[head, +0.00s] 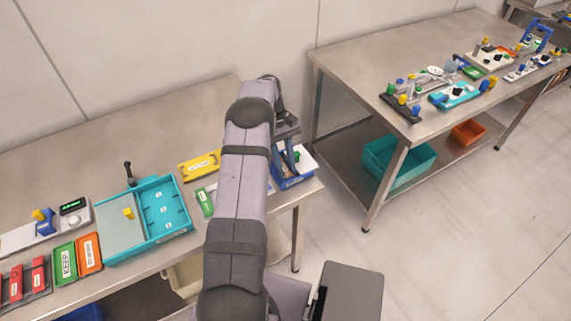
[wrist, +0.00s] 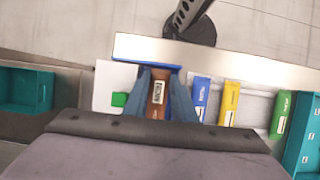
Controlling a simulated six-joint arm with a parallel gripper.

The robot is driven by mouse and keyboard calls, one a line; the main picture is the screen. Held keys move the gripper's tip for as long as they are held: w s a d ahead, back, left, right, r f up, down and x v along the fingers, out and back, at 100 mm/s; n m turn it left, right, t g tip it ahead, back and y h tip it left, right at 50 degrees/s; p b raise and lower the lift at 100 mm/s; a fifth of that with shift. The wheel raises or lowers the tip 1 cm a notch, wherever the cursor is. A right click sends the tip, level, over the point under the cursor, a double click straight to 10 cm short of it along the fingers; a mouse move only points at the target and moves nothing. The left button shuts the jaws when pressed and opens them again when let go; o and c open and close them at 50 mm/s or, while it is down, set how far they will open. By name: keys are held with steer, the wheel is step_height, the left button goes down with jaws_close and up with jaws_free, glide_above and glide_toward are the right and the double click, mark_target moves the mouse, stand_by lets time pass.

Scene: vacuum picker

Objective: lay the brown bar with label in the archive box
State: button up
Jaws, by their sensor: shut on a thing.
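My gripper (wrist: 160,80) is shut on the brown bar with a pale label (wrist: 157,95), seen between its blue-grey fingers in the wrist view. In the head view, my gripper (head: 287,160) is over a blue box (head: 292,183) at the table's right corner; my arm hides the bar there. This blue box looks like the archive box, and its rim shows past the fingertips in the wrist view (wrist: 175,67). The bar lines up with the box. I cannot tell whether it touches the box floor.
A blue bar (wrist: 200,95) and a yellow bar (wrist: 229,102) lie on a pale tray beside the box. A green bar (wrist: 281,113) lies farther right. A teal tray (head: 165,205) stands farther left on the table. A second table (head: 350,75) holds several fixtures.

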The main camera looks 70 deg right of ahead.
steer(key=shift+f, duration=0.3)
steer(key=shift+f, duration=0.1)
steer(key=shift+f+b, duration=0.35)
steer(key=shift+f, duration=0.15)
steer(key=o, duration=0.7)
steer(key=shift+o, duration=0.2)
